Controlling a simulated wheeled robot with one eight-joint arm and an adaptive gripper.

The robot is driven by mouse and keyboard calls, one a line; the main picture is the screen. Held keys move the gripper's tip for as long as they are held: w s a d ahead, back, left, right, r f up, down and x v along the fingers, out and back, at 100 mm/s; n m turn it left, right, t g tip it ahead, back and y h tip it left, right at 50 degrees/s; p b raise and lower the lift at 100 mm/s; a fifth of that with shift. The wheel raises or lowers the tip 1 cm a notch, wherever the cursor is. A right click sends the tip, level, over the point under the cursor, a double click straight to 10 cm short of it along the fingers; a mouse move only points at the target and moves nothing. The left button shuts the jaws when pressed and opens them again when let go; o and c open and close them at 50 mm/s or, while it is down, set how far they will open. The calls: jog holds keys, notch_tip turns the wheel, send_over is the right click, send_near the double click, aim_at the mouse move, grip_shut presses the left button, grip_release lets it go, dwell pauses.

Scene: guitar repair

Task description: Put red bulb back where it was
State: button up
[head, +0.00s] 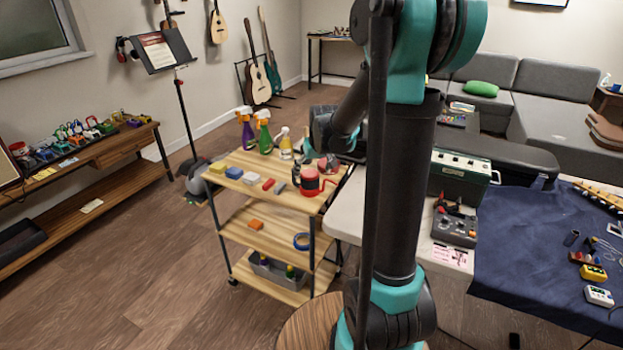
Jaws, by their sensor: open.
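My gripper (326,160) is at the end of my arm, over the back right of the top shelf of a wooden cart (232,185). It is small and partly hidden behind my own arm links. A small red rounded thing (329,163) shows by the gripper. It may be the red bulb, but I cannot tell for sure, nor whether the gripper touches it. A red and black round thing (310,181) with a red cord stands on the cart just in front.
Spray bottles (264,135) stand at the cart's back. A workbench (90,160) stands left, with open floor between.

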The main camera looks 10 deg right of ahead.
jog(key=s+d+f+m, duration=0.1)
jog(key=s+f, duration=0.1)
jog(key=s, duration=1.1)
jog(key=s+d+f, duration=0.2)
jog(key=s+f, duration=0.1)
jog(key=s, duration=1.1)
jog(key=shift+d+m+h, duration=0.3)
jog(key=shift+m, duration=0.1)
